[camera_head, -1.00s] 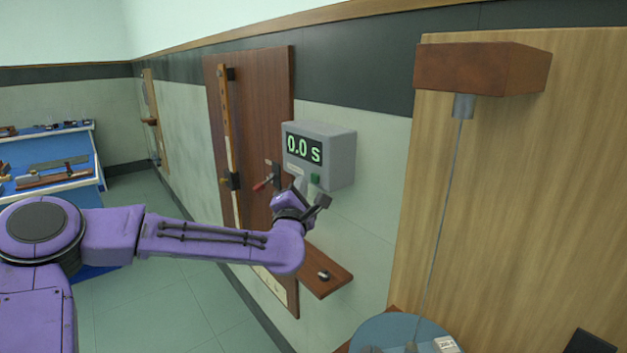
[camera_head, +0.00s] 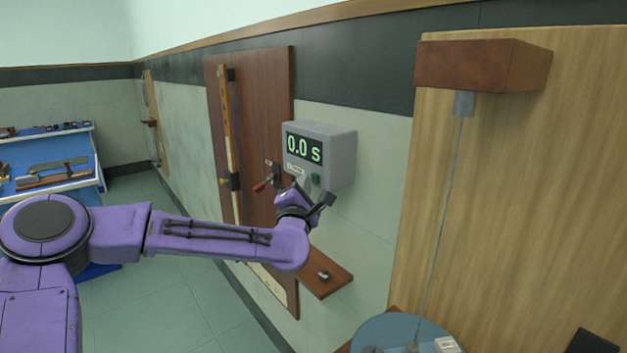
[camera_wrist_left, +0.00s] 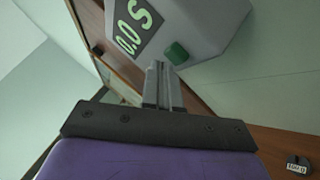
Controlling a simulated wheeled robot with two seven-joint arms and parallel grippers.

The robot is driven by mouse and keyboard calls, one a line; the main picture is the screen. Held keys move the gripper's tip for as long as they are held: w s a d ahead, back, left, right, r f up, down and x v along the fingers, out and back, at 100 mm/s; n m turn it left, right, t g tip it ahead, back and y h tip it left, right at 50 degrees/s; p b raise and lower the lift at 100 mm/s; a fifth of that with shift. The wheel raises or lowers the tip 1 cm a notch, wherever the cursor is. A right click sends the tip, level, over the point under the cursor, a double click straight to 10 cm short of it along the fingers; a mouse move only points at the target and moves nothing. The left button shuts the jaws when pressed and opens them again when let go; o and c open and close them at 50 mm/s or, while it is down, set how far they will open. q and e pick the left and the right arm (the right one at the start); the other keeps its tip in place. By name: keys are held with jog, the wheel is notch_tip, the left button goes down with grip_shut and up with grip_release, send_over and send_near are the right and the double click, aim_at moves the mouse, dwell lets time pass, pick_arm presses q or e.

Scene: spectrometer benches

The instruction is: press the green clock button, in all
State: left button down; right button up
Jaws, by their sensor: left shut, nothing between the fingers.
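The grey clock box (camera_head: 341,160) is mounted on the wall, and its display (camera_head: 304,148) reads 0.0 s. The green button (camera_head: 316,178) is on the lower right of its front face. It also shows in the left wrist view (camera_wrist_left: 176,53). My left gripper (camera_head: 318,186) is shut and empty, close below the button. In the left wrist view its fingertips (camera_wrist_left: 159,66) lie just left of and below the button. I cannot tell whether they touch the clock; a small gap to the button seems to show.
A pendulum on a wooden panel (camera_head: 520,180) stands right. A blue bench (camera_head: 55,165) is far left.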

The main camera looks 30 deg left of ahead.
pick_arm(q)
jog(key=shift+w+d, duration=0.15)
jog(key=shift+w, duration=0.25)
dwell(0.3)
jog(key=shift+s+a+b, duration=0.3)
jog(key=shift+s+a, duration=0.05)
jog(key=shift+s, duration=0.5)
jog(key=s, duration=0.1)
jog(key=s+a, duration=0.1)
jog(key=s, duration=0.1)
jog(key=s+a, duration=0.1)
jog(key=shift+s, duration=0.3)
dwell(0.6)
